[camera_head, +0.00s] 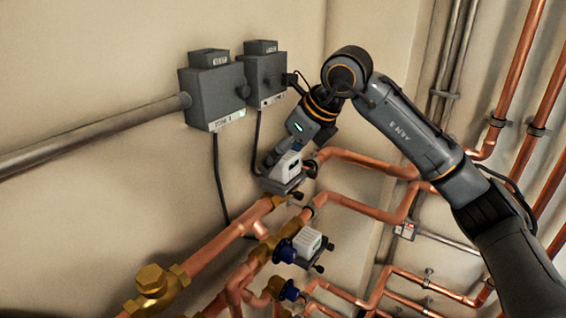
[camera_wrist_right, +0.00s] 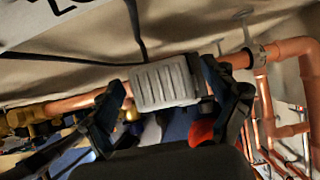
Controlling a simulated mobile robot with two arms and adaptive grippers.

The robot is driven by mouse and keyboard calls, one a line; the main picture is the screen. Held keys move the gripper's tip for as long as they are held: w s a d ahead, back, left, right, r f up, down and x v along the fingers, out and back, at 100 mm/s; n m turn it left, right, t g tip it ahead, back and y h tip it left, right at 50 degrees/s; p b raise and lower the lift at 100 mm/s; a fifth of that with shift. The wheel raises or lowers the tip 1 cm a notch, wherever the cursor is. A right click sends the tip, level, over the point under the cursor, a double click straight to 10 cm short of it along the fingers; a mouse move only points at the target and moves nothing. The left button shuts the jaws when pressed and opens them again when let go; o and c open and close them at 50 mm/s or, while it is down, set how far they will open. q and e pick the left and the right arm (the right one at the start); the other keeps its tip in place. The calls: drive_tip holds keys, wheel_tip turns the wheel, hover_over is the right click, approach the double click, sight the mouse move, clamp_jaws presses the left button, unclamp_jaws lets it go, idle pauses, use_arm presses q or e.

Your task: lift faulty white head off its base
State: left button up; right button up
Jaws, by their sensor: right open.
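A white head (camera_head: 286,167) sits on a dark grey base (camera_head: 284,186) on the upper copper pipe run in the head view. My right gripper (camera_head: 291,147) is right at this head, coming from above, and partly hides it. In the right wrist view the ribbed top of the white head (camera_wrist_right: 165,83) lies between the two dark fingers of my right gripper (camera_wrist_right: 168,90). The fingers are open, one on each side of it. Whether they touch it I cannot tell. My left gripper is not in view.
A second white head (camera_head: 308,242) sits on the lower pipe, beside a blue cap (camera_head: 285,251). Two grey boxes (camera_head: 212,94) (camera_head: 265,77) with hanging black cables are on the wall. Copper pipes (camera_head: 362,161) run close around the right gripper. A brass fitting (camera_head: 151,284) is at lower left.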

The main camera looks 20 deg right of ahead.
drive_tip(key=c, duration=1.4)
drive_tip(key=shift+c, duration=0.6)
drive_tip(key=shift+r, duration=0.15)
